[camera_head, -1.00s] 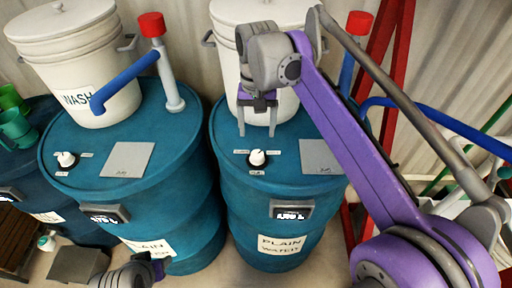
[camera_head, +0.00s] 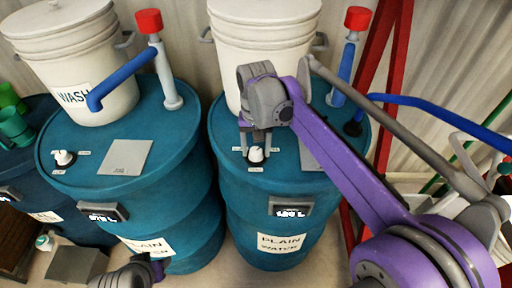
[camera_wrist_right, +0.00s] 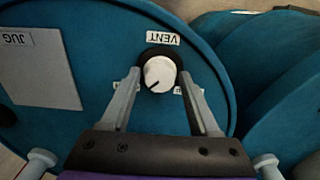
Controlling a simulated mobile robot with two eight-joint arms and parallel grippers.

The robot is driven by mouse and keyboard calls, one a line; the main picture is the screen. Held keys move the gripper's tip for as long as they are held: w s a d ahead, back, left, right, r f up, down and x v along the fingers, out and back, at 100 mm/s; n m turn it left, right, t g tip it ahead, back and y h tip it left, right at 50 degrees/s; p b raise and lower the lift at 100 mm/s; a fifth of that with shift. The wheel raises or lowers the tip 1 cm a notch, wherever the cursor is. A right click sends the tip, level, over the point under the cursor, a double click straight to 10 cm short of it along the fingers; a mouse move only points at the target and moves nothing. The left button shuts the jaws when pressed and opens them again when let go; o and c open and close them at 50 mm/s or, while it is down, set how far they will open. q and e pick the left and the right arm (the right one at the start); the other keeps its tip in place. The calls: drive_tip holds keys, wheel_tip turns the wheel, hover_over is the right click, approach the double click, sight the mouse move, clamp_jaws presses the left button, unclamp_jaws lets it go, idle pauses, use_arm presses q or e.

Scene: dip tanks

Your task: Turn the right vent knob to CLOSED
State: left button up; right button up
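The right vent knob (camera_head: 256,154) is white on a black base, on top of the right blue barrel. In the right wrist view the knob (camera_wrist_right: 160,73) sits between the fingertips of my right gripper (camera_wrist_right: 160,74). The gripper is open, one finger on each side, with small gaps to the white cap. The knob's dark pointer line points down-left in that view. The VENT label (camera_wrist_right: 163,38) reads upside down; another label is partly hidden by the right finger. My right gripper (camera_head: 256,150) comes down from above. My left gripper (camera_head: 150,270) shows partly at the bottom edge; its fingers are not visible.
A grey plate (camera_wrist_right: 40,70) marked JUG lies beside the knob. A white bucket (camera_head: 262,50) stands behind it, and a red-capped pipe (camera_head: 346,70) stands at the right. The left barrel (camera_head: 100,180) has a similar knob (camera_head: 64,157).

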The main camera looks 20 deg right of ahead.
clamp_jaws()
drive_tip(key=n, duration=0.4)
drive_tip(key=shift+n+p, duration=0.3)
drive_tip(key=n, duration=0.4)
drive_tip(key=shift+n, duration=0.3)
drive_tip(key=n, duration=0.4)
drive_tip(key=shift+n+p, duration=0.3)
drive_tip(key=shift+n, duration=2.1)
